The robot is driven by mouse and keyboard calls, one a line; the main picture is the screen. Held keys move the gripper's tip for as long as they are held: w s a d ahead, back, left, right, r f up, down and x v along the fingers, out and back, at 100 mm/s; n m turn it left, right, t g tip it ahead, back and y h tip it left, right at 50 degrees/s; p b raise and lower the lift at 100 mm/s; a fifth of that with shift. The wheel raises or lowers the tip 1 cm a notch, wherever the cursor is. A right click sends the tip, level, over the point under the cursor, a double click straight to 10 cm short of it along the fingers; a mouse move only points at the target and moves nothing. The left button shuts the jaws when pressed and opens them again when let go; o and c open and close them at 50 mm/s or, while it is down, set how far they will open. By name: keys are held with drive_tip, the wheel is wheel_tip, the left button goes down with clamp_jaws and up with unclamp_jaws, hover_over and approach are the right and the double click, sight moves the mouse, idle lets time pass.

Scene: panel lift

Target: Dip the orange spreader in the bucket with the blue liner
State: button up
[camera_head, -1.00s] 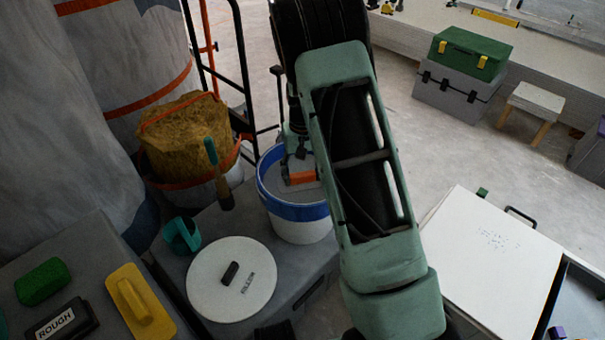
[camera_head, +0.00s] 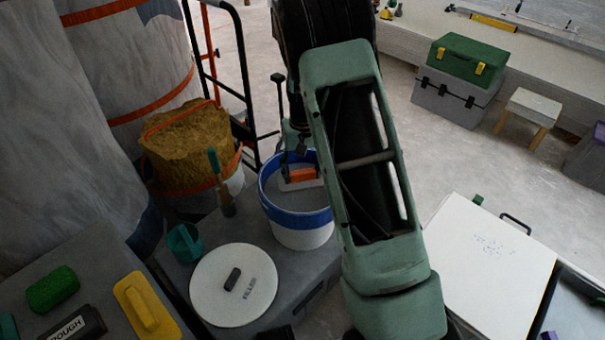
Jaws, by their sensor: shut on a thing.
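The bucket with the blue liner (camera_head: 303,219) is white with a blue band at its rim and stands on a grey surface left of my green arm. Grey material shows inside it. The orange spreader (camera_head: 301,175) is at the bucket's mouth, toward its far side, with a pale edge below the orange part. My gripper (camera_head: 299,152) is above the spreader and shut on it, partly hidden by my arm. I cannot tell whether the spreader's lower edge touches the grey material.
A white round lid (camera_head: 234,300), a teal cup (camera_head: 185,243) and a brush (camera_head: 221,185) are near the bucket. A second bucket (camera_head: 236,184) with a brown sack (camera_head: 186,146) stands behind left. A white panel (camera_head: 490,255) lies to the right.

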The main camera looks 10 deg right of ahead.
sight(303, 172)
drive_tip(key=shift+r+p, duration=2)
drive_tip(key=shift+r, duration=1.1)
